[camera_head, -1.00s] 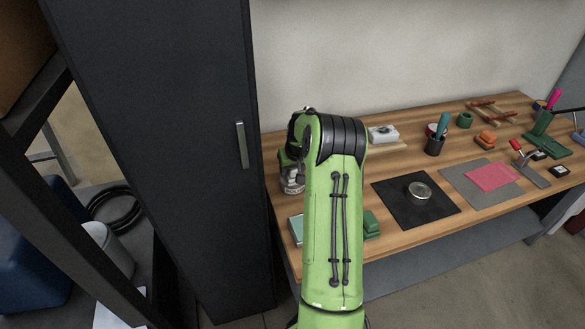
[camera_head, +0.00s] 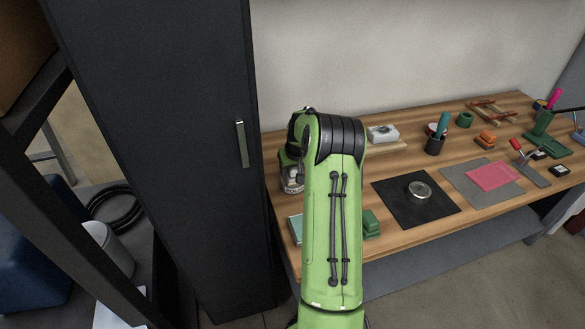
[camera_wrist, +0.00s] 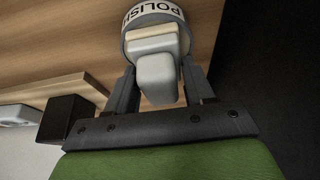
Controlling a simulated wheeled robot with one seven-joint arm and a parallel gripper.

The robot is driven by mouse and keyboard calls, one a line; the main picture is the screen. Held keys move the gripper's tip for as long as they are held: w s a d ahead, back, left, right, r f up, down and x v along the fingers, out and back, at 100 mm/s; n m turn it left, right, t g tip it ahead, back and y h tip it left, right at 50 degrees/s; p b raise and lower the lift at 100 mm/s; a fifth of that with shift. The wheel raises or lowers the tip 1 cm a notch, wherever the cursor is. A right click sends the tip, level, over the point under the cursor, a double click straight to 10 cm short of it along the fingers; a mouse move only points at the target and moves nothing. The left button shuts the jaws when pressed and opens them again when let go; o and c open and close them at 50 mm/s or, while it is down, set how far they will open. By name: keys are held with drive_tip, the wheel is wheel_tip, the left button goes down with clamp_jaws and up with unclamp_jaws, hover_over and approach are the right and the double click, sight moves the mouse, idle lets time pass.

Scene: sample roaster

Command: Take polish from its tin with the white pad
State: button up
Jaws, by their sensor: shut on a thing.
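The polish tin (camera_wrist: 142,14) is at the top of the wrist view, a round pale tin with the word POLISH on its white band. My gripper (camera_wrist: 158,72) is shut on the white pad (camera_wrist: 158,80), a whitish block with a wider cream part at its far end. The pad's far end overlaps the tin in the wrist view; I cannot tell whether it touches polish. The inside of the tin is hidden. In the head view my green arm covers most of this spot; a grey-white piece beside it (camera_head: 292,184) seems to be the tin.
A tall dark cabinet (camera_head: 165,150) stands left of the wooden bench (camera_head: 400,232). A black mat (camera_head: 393,207) with a round metal piece (camera_head: 419,190) lies right of my arm. Green blocks (camera_head: 371,224) sit close beside the arm. A white block (camera_head: 383,133) is behind.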

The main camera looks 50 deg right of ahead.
wheel_tip(320, 180, up, 7)
drive_tip(key=p, duration=0.5)
idle(0.8)
